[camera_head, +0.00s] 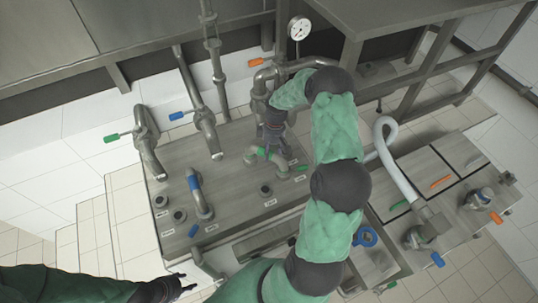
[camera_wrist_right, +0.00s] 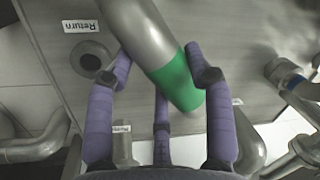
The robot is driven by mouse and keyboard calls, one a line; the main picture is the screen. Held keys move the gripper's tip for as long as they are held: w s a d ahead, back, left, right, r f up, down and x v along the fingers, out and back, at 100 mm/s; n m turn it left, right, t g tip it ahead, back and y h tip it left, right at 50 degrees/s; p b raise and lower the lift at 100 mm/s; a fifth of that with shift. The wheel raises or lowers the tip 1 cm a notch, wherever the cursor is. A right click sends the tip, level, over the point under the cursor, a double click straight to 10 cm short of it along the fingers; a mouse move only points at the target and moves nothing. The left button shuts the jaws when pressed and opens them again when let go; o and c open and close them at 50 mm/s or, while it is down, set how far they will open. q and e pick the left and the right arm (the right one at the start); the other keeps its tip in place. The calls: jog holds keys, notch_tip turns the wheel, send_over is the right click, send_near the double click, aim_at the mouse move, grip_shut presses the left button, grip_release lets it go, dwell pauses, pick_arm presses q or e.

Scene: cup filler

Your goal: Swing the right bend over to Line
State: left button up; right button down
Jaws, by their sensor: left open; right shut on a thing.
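The right bend is a grey metal pipe with a green band; it is in the head view (camera_head: 272,160) at the back right of the grey panel (camera_head: 235,165). It also fills the middle of the right wrist view (camera_wrist_right: 178,78). My right gripper (camera_head: 271,143) is shut on this bend, its purple fingers (camera_wrist_right: 162,62) on both sides of the pipe near the green band. I cannot read a Line label. My left gripper (camera_head: 183,286) is open and empty at the bottom, away from the panel.
A bend with a blue band (camera_head: 197,190) stands on the panel's left half. Open ports (camera_head: 265,190) are near the front. A white hose (camera_head: 396,160) arches at right, beside my right arm.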

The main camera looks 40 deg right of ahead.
jog(key=shift+w+d, duration=0.1)
jog(key=shift+d, duration=0.15)
dwell(0.3)
jog(key=shift+c, duration=2.3)
grip_release()
notch_tip(320, 180, up, 12)
jog(key=d, duration=0.2)
jog(key=shift+w+f, duration=0.15)
jog(key=shift+w, duration=0.3)
